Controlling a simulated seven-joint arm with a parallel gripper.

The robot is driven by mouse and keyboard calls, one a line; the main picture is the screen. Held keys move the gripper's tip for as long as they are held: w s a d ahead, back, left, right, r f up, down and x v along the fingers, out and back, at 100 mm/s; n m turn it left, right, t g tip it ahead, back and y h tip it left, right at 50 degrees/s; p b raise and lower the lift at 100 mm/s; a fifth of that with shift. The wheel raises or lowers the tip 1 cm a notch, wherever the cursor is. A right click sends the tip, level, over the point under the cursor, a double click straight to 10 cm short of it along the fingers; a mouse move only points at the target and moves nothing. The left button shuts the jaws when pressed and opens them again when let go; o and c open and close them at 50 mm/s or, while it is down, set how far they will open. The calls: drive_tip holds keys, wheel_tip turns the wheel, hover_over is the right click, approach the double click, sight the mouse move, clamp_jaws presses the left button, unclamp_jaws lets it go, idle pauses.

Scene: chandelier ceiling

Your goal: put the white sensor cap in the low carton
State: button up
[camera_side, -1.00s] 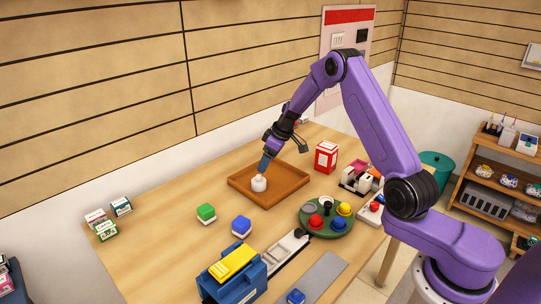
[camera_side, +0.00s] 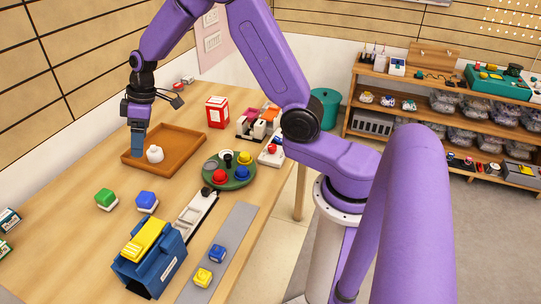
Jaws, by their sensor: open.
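A small white cap with a rounded top (camera_side: 155,155) sits upright inside a low, shallow brown carton (camera_side: 188,151) on the wooden table. It rests toward the carton's left part. My gripper (camera_side: 137,154) is open and points down just left of the cap, at the carton's left end. A small gap shows between the fingers and the cap. The fingers overlap in this side view, so their spacing is hard to see. Nothing shows between them.
A green round tray (camera_side: 241,181) with coloured caps stands right of the carton. A red-and-white box (camera_side: 217,112) stands behind. Green (camera_side: 106,198) and blue (camera_side: 147,201) blocks lie in front, near a blue bin with a yellow top (camera_side: 150,259). The table's left part is mostly clear.

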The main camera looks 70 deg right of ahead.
drive_tip(key=s+a+r+n+g, duration=0.1)
drive_tip(key=s+a+r, duration=0.15)
drive_tip(key=s, duration=0.65)
drive_tip(key=s+a+r+n+g, duration=0.15)
drive_tip(key=s+a, duration=0.25)
drive_tip(key=s, duration=0.4)
drive_tip(key=s+d+n+h, duration=0.1)
drive_tip(key=s+d, duration=0.1)
drive_tip(key=s, duration=0.7)
drive_tip(key=s+d+r+n+h, duration=0.1)
drive_tip(key=s+d+n, duration=0.1)
drive_tip(key=s, duration=0.8)
drive_tip(key=shift+s+d+t, duration=0.2)
drive_tip(key=shift+d+t, duration=0.15)
drive_tip(key=shift+d, duration=0.35)
